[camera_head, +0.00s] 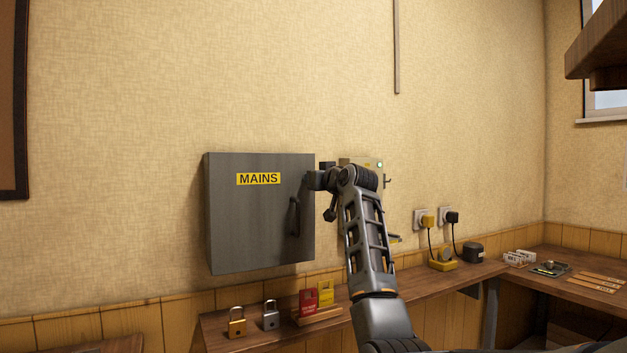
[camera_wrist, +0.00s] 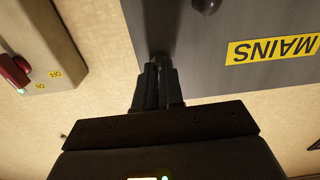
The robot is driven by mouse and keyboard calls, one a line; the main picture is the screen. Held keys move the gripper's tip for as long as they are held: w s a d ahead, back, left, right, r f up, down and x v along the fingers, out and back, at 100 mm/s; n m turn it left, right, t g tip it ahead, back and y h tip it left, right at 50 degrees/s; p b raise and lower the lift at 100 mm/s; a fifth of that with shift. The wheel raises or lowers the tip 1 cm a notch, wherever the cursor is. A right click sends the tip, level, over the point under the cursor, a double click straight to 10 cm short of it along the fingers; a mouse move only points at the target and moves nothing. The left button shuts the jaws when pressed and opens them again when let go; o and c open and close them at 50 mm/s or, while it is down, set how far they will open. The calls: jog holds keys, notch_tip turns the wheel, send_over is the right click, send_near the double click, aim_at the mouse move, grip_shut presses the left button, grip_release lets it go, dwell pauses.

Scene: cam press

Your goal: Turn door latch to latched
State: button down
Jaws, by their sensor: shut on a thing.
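The grey mains box (camera_head: 245,220) hangs on the wall, with a yellow MAINS label (camera_head: 258,179) on its front. Its door looks closed. A dark handle (camera_head: 294,216) is on the right part of the door; its end also shows in the wrist view (camera_wrist: 207,4). My gripper (camera_head: 313,180) is at the right edge of the box. In the wrist view my gripper (camera_wrist: 160,72) has its fingers close together on a small grey piece at the door edge, which I take as the door latch (camera_wrist: 161,60). The fingers hide most of it, so its angle cannot be told.
Right of the box, partly behind my arm, is a wall panel (camera_head: 372,163) with a green light; its red knob (camera_wrist: 14,70) shows in the wrist view. Below, a wooden shelf (camera_head: 220,335) holds padlocks (camera_head: 237,322) and red and yellow tags (camera_head: 308,300).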

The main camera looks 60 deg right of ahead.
jog(key=c, duration=1.3)
grip_release()
jog(key=shift+o, duration=0.2)
jog(key=b+v, duration=0.1)
jog(key=v, duration=0.6)
jog(key=shift+s+a, duration=0.2)
jog(key=shift+s, duration=0.15)
